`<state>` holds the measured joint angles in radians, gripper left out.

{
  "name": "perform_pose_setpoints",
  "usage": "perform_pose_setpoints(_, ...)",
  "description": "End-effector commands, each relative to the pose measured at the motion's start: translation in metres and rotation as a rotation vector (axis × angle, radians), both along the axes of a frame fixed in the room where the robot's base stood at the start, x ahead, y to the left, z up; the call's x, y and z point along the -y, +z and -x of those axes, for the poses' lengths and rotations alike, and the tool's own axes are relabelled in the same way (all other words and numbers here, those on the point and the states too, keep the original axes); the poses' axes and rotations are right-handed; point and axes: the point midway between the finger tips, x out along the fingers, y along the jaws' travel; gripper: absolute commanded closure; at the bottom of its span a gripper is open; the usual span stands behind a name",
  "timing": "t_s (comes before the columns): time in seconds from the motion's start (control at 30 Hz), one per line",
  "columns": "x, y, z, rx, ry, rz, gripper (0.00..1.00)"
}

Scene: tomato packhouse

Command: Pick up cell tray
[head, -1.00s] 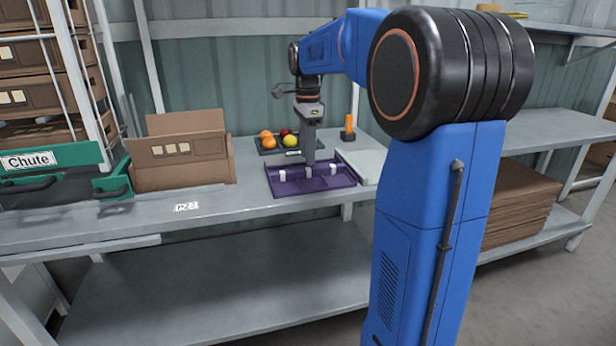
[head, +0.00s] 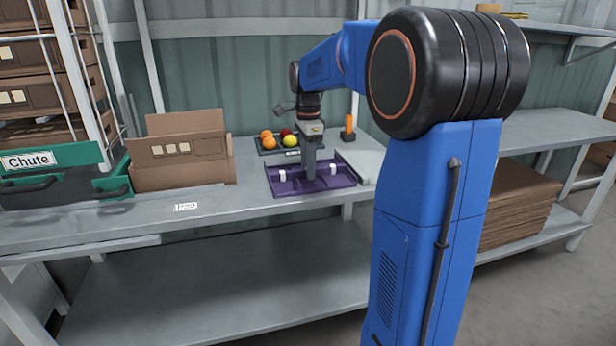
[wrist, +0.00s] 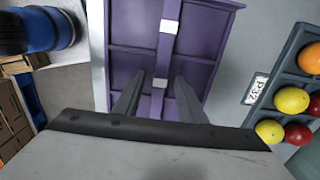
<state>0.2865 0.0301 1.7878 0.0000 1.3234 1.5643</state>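The purple cell tray (head: 283,190) lies flat on the grey bench. It has shallow compartments and small white blocks along its middle line. In the wrist view the tray (wrist: 200,52) fills the upper centre. My gripper (head: 311,177) points down, low over the middle of the tray. In the wrist view my gripper (wrist: 159,80) has its two fingers apart. I cannot tell whether the fingertips touch the tray.
A dark tray (wrist: 257,97) labelled P32, holding red, orange and yellow fruit, stands just behind the purple tray. An open cardboard box (head: 180,175) stands to the left. An orange-topped post (head: 348,127) and a pale flat panel (head: 366,163) are at the right.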

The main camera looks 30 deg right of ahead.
Motion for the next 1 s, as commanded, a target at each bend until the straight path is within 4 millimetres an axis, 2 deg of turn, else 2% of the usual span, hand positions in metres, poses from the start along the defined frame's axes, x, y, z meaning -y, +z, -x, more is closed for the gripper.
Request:
perform_pose_setpoints(0.47, 0.0, -0.0027, 0.0, 0.0, 0.0, 0.0, 0.62)
perform_pose_setpoints(0.63, 0.0, -0.0027, 0.0, 0.0, 0.0, 0.0, 1.0)
perform_pose_setpoints(1.0, 0.0, 0.001, 0.0001, 0.0, 0.0, 0.0, 1.0)
